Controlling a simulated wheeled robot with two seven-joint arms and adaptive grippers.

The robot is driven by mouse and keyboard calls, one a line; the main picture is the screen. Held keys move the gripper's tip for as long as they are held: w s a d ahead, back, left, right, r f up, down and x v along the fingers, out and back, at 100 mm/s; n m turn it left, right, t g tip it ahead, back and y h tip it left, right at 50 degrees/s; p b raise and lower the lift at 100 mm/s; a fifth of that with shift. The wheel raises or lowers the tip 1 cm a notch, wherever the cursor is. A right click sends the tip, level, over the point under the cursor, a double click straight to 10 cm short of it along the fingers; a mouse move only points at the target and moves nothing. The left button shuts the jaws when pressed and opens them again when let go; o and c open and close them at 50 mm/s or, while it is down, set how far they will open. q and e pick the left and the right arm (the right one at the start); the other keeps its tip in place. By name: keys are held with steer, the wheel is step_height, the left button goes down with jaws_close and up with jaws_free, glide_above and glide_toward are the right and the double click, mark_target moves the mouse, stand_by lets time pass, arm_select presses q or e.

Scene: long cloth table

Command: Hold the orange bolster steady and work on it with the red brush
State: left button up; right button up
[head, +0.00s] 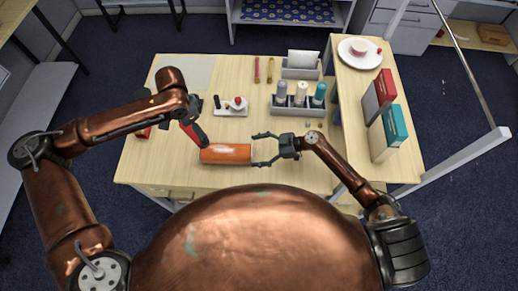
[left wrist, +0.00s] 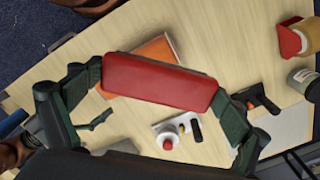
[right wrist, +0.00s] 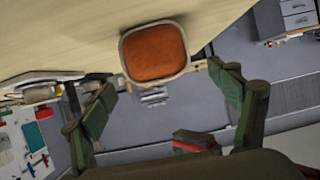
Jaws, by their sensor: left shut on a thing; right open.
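The orange bolster (head: 226,153) lies on its side near the table's front edge. In the right wrist view its orange end face (right wrist: 155,52) is beyond and between the fingers. My left gripper (head: 191,127) is shut on the red brush (head: 198,136), at the bolster's left end. In the left wrist view the brush (left wrist: 160,82) spans the fingers and hides part of the bolster (left wrist: 155,49). I cannot tell whether the brush touches it. My right gripper (head: 260,149) is open, with its fingertips at the bolster's right end.
A white tray (head: 221,112) with a red-topped item sits behind the bolster. A grey rack (head: 290,107) of bottles stands further right. A raised side shelf holds red (head: 378,96) and teal (head: 390,133) boxes.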

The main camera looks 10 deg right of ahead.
mark_target(235, 154)
steer(key=x, duration=1)
steer(key=shift+w+a, duration=0.1)
steer(key=shift+c, duration=0.2)
steer(key=c, duration=1.3)
steer(key=shift+f, duration=0.1)
steer(key=shift+c, duration=0.2)
